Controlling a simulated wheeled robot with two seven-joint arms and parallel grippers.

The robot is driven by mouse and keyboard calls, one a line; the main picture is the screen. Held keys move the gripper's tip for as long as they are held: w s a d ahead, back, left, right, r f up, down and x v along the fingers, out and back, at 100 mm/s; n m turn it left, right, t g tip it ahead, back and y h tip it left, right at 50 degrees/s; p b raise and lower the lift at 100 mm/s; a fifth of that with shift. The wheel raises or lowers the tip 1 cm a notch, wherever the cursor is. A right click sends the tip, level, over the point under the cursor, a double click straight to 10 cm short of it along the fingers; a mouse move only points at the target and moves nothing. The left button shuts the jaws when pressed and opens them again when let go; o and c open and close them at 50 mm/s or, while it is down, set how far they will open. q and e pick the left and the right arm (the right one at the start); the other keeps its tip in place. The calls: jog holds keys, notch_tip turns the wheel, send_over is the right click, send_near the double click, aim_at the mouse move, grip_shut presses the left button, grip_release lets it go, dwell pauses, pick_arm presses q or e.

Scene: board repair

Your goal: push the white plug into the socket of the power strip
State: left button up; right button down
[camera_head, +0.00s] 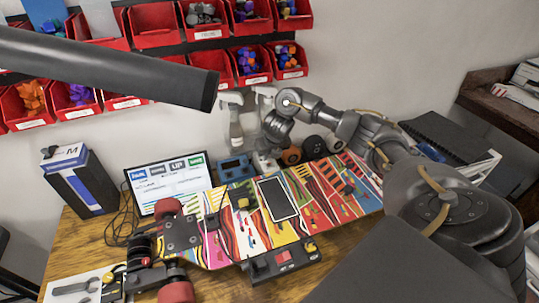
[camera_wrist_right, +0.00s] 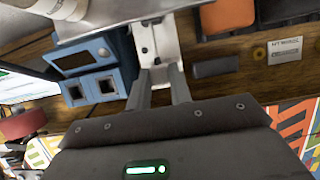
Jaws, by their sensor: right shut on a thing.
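My right gripper (camera_wrist_right: 160,82) is shut on a white piece (camera_wrist_right: 155,42), which I take for the white plug. The piece stands between the two fingers, beside a blue device, and small dark marks show on its face. In the head view the white piece (camera_head: 265,163) shows at the back of the table, below my right gripper (camera_head: 264,150). A black block with a red switch (camera_head: 286,262) at the front edge of the skateboard may be the power strip; I cannot make out its sockets. My left gripper is out of view.
A colourful skateboard deck (camera_head: 328,206) with a phone (camera_head: 278,198) on it fills the middle of the table. The blue device (camera_head: 234,168), a screen (camera_head: 170,180) and spray bottles (camera_head: 235,122) stand behind it. Red bins (camera_head: 155,25) hang on the wall.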

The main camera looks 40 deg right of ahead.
jog(key=shift+f+b, duration=0.65)
jog(key=shift+f, duration=0.4)
dwell(1.9)
jog(key=c, duration=0.9)
grip_release()
jog(key=shift+r, duration=0.3)
jog(key=shift+r+p, duration=1.25)
jog(key=shift+p, duration=0.25)
notch_tip(320, 180, up, 6)
jog(key=p, duration=0.5)
jog(key=shift+p, duration=0.3)
